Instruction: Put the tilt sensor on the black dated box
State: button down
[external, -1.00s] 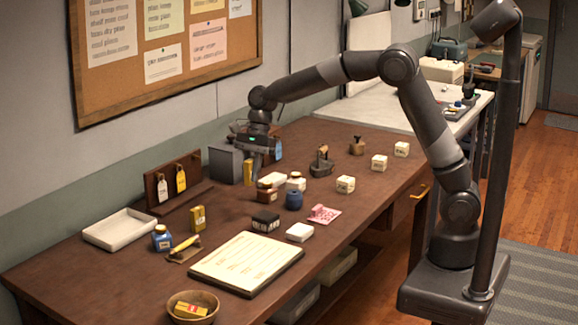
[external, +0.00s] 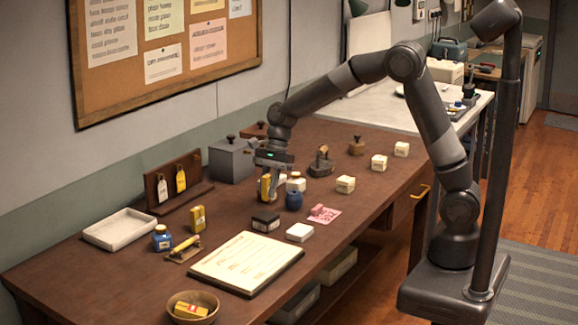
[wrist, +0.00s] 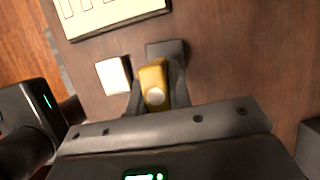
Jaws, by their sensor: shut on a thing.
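The tilt sensor, a small yellow block with a pale round spot, is between my gripper's fingers (wrist: 157,100). In the wrist view the sensor (wrist: 152,76) is upright in the grip. In the external view my gripper (external: 269,188) holds the sensor (external: 264,187) above the table, behind the black dated box. The black dated box (external: 265,222) stands near the paper sheet, its top bare. In the wrist view the box (wrist: 168,47) is just beyond the sensor and partly hidden by it.
A pink note (external: 325,215) lies to the right, a paper board (external: 245,262) in front. The grey box (external: 231,160) is behind. Bare table lies left of the black box.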

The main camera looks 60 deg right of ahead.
aim_at(265, 200)
jog(key=shift+w+a+f, duration=0.15)
jog(key=shift+a+f, duration=0.3)
jog(key=shift+a, duration=0.2)
jog(key=shift+f, duration=1.95)
jog(key=shift+f, duration=0.15)
jog(key=c, duration=1.3)
grip_release()
